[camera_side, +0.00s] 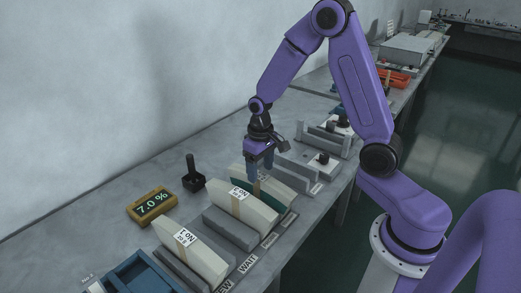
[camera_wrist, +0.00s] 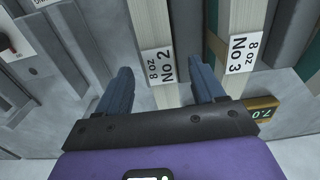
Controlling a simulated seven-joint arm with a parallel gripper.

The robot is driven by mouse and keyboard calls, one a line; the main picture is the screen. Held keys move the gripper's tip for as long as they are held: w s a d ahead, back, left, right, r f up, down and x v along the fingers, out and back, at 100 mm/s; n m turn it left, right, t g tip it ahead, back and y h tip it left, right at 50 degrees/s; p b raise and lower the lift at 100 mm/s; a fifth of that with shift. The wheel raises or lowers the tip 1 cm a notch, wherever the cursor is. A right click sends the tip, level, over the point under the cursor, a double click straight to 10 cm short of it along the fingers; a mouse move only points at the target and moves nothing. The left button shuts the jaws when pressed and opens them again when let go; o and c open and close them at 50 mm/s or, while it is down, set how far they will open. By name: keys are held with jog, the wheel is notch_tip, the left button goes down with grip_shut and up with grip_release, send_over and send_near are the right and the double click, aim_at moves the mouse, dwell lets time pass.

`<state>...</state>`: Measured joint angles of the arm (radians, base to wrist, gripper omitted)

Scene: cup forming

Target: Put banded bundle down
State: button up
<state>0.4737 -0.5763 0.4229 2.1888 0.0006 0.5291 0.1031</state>
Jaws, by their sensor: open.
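The banded bundle marked No 2 (camera_wrist: 150,30) is a cream stack with a tan band, standing on edge in the rack; it is the far bundle (camera_side: 262,181) in the side view. My gripper (camera_wrist: 162,88) is open, with one finger on each side of that bundle's line; it also shows in the side view (camera_side: 260,168), low over the bundle. I cannot tell whether the fingers touch it. A bundle marked No 3 (camera_wrist: 236,30) stands beside it, just past my right finger; it is the middle bundle (camera_side: 242,208) in the side view.
Another labelled bundle (camera_side: 190,252) stands at the front of the rack. Grey slabs (camera_side: 229,227) separate the bundles. A yellow meter reading 7.0 % (camera_side: 152,206) and a black-handled tool (camera_side: 193,178) sit to the left. Grey fixtures (camera_side: 322,142) stand beyond.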

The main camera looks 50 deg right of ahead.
notch_tip(320, 180, up, 6)
jog(key=shift+r, duration=0.4)
jog(key=s+a+r+n, duration=0.3)
jog(key=s+a+n, duration=0.3)
jog(key=s+a, duration=0.3)
jog(key=s+r+n, duration=0.1)
jog(key=s+n, duration=0.5)
jog(key=s, duration=1)
jog(key=shift+s+d+r+n, duration=0.3)
jog(key=shift+s+d, duration=0.05)
dwell(0.6)
